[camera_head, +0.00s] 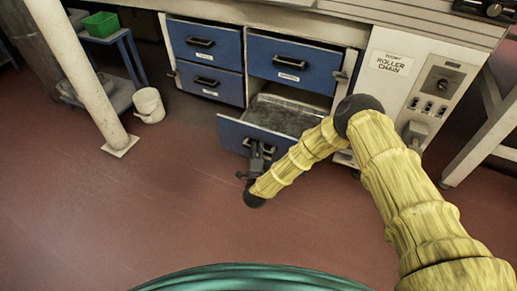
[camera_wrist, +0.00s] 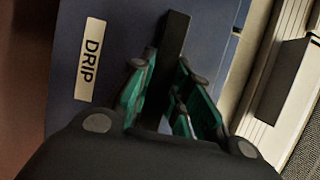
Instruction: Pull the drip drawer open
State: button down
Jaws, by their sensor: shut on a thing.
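The drip drawer (camera_head: 232,129) is the lower blue drawer in the right column of the cabinet. It stands partly open, and its grey inside (camera_head: 290,115) shows. In the wrist view its blue front carries a label reading DRIP (camera_wrist: 88,60). My gripper (camera_head: 257,158) is at the drawer's front. In the wrist view my gripper (camera_wrist: 170,95) has its green-padded fingers on both sides of the dark bar handle (camera_wrist: 176,35) and is shut on it. The fingers and my arm hide part of the handle and the right part of the drawer front.
Other blue drawers (camera_head: 205,42) beside and above are shut. A control panel labelled ROLLER CHAIN (camera_head: 393,63) is to the right. A white bucket (camera_head: 149,105) and a pale post (camera_head: 82,75) stand at left. The red floor (camera_head: 150,200) before the drawer is clear.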

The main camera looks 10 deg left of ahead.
jog(key=shift+a, duration=0.1)
jog(key=c, duration=1.3)
grip_release()
jog(key=s, duration=0.8)
jog(key=s+d, duration=0.1)
jog(key=s, duration=0.3)
